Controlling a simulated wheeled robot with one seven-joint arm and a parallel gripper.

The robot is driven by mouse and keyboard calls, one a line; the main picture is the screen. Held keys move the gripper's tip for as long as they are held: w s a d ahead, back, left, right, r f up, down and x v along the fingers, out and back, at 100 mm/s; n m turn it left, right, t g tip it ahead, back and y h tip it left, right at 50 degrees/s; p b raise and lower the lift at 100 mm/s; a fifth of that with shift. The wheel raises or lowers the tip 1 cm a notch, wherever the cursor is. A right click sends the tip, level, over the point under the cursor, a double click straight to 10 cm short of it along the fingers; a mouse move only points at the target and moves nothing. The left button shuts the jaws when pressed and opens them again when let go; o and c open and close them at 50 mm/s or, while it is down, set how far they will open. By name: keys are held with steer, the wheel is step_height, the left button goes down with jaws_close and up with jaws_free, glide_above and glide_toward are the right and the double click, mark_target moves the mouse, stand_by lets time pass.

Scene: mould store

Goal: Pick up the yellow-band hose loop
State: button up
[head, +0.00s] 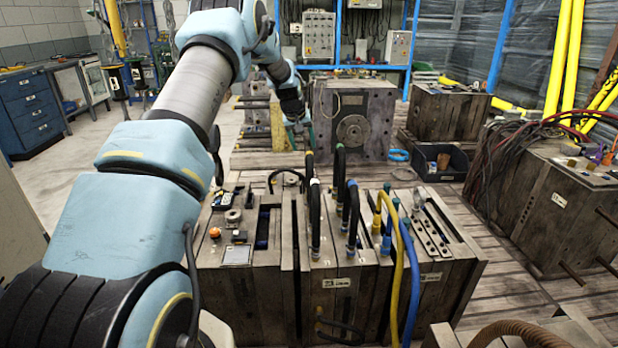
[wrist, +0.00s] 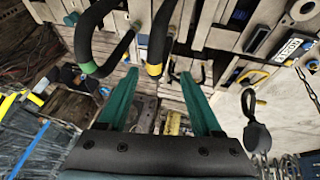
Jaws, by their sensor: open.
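In the wrist view the yellow-band hose loop (wrist: 162,30) is a black curved hose with a yellow band near its lower end. That end shows between the tips of my gripper (wrist: 159,73), which has two green fingers spread apart with nothing held. A black hose loop with a green band (wrist: 97,25) is to its left, near the left finger. In the head view my gripper (head: 301,128) is beyond the hose block, partly hidden by dark wrist parts.
The wooden-looking mould block (head: 250,290) also carries yellow (head: 385,290) and blue (head: 411,290) hoses at its right. A large mould with a round boss (head: 352,110) stands behind. A black bin (head: 440,172) is to the right. Plank flooring (head: 510,300) is open at the right.

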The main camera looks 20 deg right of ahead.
mark_target(309, 154)
steer(key=shift+s+d+p+x, duration=0.15)
steer(key=shift+p+x, duration=0.3)
steer(key=shift+x, duration=0.8)
steer(key=shift+d+p+x, duration=0.15)
steer(key=shift+p+x, duration=0.3)
steer(key=shift+x, duration=0.85)
steer(key=shift+s+d+p+x, duration=0.15)
steer(key=shift+p+x, duration=0.3)
steer(key=shift+x, duration=0.8)
jaws_close()
steer(key=shift+w+r, duration=0.1)
